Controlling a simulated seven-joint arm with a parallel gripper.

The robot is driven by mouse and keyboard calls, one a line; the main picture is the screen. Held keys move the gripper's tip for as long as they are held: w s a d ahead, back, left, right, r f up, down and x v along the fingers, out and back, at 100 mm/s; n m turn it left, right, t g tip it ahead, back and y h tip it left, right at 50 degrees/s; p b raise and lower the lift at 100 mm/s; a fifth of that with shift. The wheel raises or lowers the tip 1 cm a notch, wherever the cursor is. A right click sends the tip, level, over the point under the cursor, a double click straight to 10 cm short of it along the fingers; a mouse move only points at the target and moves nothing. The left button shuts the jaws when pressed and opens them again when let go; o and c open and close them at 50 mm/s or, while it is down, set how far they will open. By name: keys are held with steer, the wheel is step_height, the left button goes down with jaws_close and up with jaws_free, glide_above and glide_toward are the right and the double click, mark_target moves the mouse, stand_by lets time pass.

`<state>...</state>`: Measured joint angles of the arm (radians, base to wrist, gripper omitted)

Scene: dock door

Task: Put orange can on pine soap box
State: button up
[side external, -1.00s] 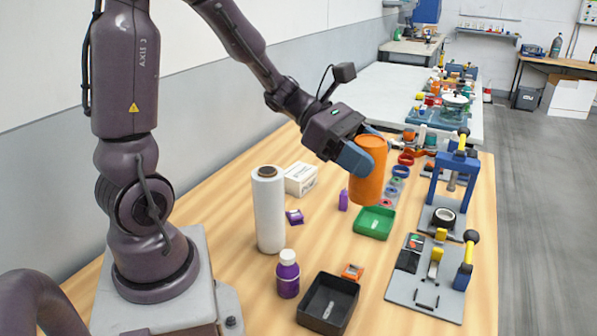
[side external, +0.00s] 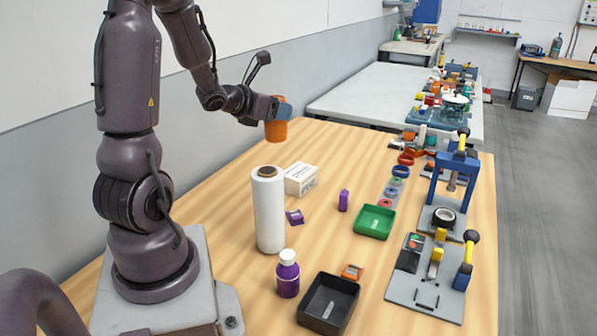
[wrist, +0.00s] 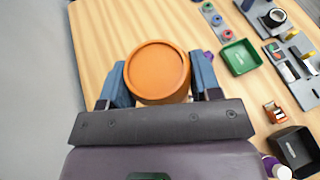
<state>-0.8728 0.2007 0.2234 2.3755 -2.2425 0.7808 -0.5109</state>
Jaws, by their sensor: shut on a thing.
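My gripper (side external: 279,110) is shut on the orange can (side external: 276,129) and holds it upright in the air above the far left part of the table. In the wrist view the orange can (wrist: 157,70) sits between the two blue fingers of my gripper (wrist: 158,82), its round top facing the camera. The pine soap box (side external: 300,179) is a white box with dark print on the table, behind the white roll. The can is higher than the box and beyond it, apart from it. The box cannot be made out in the wrist view.
A tall white roll (side external: 269,212) stands in front of the box. A purple bottle (side external: 288,275), a black tray (side external: 328,304) and a green tray (side external: 374,222) are nearer or to the right. A blue press (side external: 452,185) stands at the right edge.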

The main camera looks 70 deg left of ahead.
step_height(320, 180, down, 3)
steer(key=shift+r, duration=0.15)
steer(key=w+a+f, duration=0.4)
steer(key=w+a, duration=0.1)
steer(key=a, duration=0.1)
glide_above(298, 171)
step_height(298, 171, down, 6)
steer(key=shift+a+f, duration=0.1)
steer(key=shift+f, duration=1.45)
steer(key=shift+f, duration=0.15)
steer(key=o, duration=1.1)
steer(key=shift+c, duration=0.2)
